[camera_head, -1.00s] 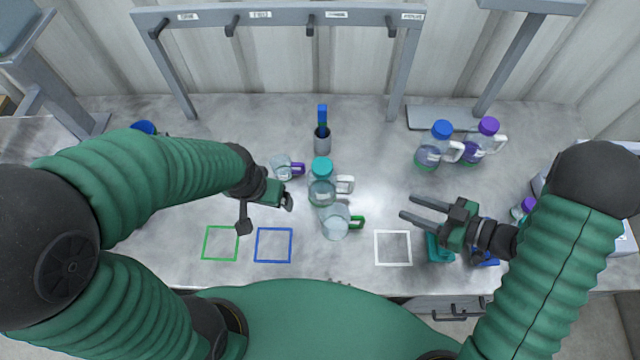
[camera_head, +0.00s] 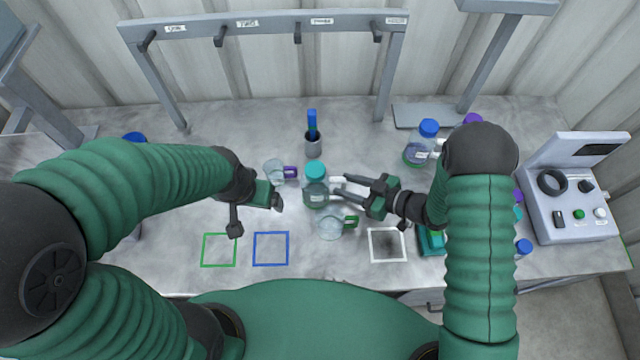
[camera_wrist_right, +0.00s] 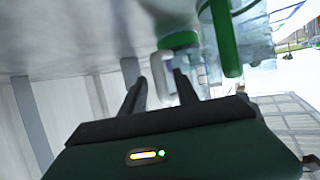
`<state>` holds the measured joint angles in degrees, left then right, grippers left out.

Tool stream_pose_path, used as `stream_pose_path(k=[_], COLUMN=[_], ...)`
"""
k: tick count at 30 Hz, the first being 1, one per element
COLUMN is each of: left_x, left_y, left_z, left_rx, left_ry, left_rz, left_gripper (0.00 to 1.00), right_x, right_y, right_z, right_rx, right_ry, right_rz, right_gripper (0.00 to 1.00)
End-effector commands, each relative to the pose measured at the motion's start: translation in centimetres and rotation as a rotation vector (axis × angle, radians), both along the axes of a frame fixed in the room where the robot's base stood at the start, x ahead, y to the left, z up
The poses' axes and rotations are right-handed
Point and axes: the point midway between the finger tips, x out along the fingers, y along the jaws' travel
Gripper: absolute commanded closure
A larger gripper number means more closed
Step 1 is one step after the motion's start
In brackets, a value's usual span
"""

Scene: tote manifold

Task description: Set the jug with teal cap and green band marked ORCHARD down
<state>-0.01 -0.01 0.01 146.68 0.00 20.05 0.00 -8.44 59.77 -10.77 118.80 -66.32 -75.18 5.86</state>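The jug with the teal cap (camera_head: 315,188) stands upright on the bench, left of my right gripper. Its white handle (camera_head: 337,181) points right. Any ORCHARD marking is too small to read. My right gripper (camera_head: 334,190) has its fingers apart, tips by the handle. In the right wrist view, the white handle (camera_wrist_right: 164,72) shows between the open fingers, with a green band beyond; contact cannot be made out. My left gripper (camera_head: 277,201) is left of the jug, apart from it and holding nothing visible; its finger gap is unclear.
A clear mug with a green handle (camera_head: 330,226) stands just in front of the jug, and one with a purple handle (camera_head: 274,172) behind left. White (camera_head: 387,230), blue (camera_head: 254,249) and green (camera_head: 203,249) outlined squares are empty. A blue-capped jug (camera_head: 418,153) stands at back right.

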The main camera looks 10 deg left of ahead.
Motion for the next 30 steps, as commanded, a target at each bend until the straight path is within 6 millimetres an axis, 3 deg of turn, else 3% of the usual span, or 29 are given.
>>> stream_pose_path(k=[2, 11, 30], left_x=[-0.01, -0.01, 0.00], left_y=[0.01, 0.01, 0.01], left_z=[-0.04, -0.04, -0.03], left_rx=[0.000, 0.000, 0.000], left_ry=[0.000, 0.000, 0.000], left_rz=[0.000, 0.000, 0.000], left_gripper=[0.13, 0.13, 0.13], right_x=[-0.02, -0.04, -0.03], right_y=[-0.10, -0.21, -0.13], right_z=[0.01, 0.03, 0.04], right_rx=[0.001, 0.002, 0.001], right_ry=[0.000, -0.001, 0.000], right_rz=[0.000, 0.000, 0.000], right_gripper=[0.63, 1.00, 1.00])
